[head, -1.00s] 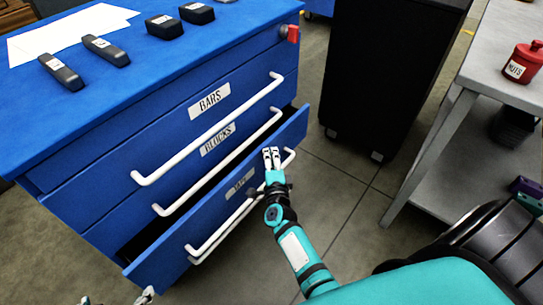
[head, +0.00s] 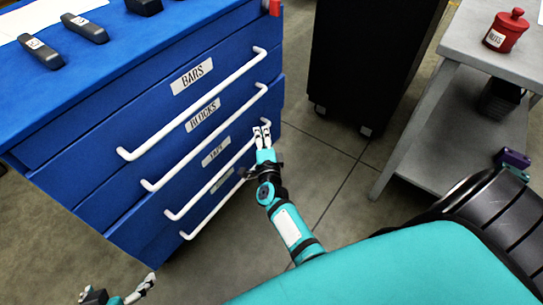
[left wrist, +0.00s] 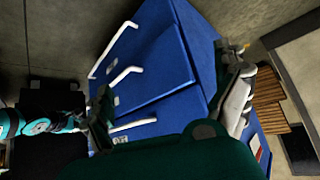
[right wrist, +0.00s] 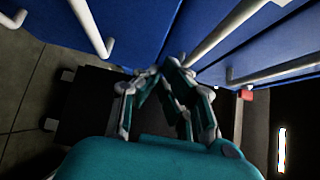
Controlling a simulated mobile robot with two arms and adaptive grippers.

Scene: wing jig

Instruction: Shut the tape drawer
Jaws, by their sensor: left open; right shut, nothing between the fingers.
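The tape drawer (head: 215,153) is the third drawer down in the blue cabinet, with a white bar handle (head: 205,195). My left gripper (head: 118,292) is open and empty, low at the cabinet's left front, apart from the drawers.
The bars drawer (head: 190,75) and blocks drawer (head: 202,112) above look shut, as does the lowest drawer (head: 222,180). Dark blocks (head: 85,30) lie on the cabinet top. A black cabinet (head: 365,60) and a grey table (head: 470,45) with a red jar (head: 505,32) stand right.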

